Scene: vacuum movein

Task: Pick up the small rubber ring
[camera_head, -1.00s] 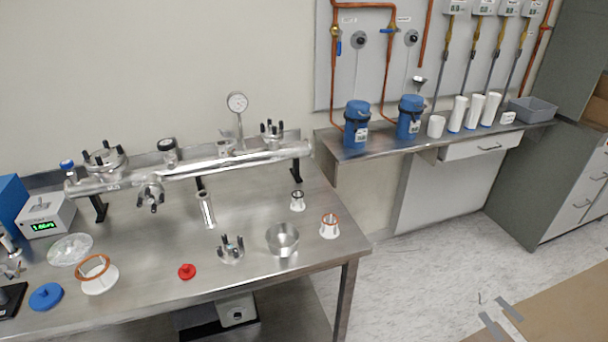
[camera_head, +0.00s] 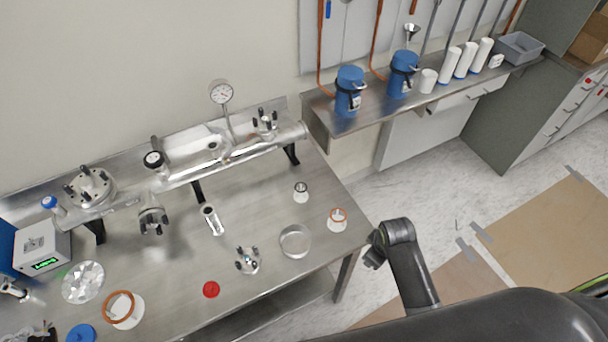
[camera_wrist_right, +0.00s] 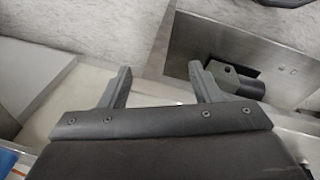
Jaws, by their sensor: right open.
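A larger orange ring (camera_head: 117,306) sits on a wider white holder at the front left. I cannot tell which ring is the small rubber one. My right gripper (camera_wrist_right: 162,84) is open and empty in the right wrist view, with no ring between its fingers. In the head view my right arm is off the bench's right edge. My left gripper is not in view.
A metal bowl (camera_head: 295,241), a clamp (camera_head: 247,261) and a red cap (camera_head: 211,289) lie on the bench front. A steel manifold pipe (camera_head: 225,160) runs along the back. A wall shelf (camera_head: 335,119) holds blue flasks. Bare bench surrounds the small holders.

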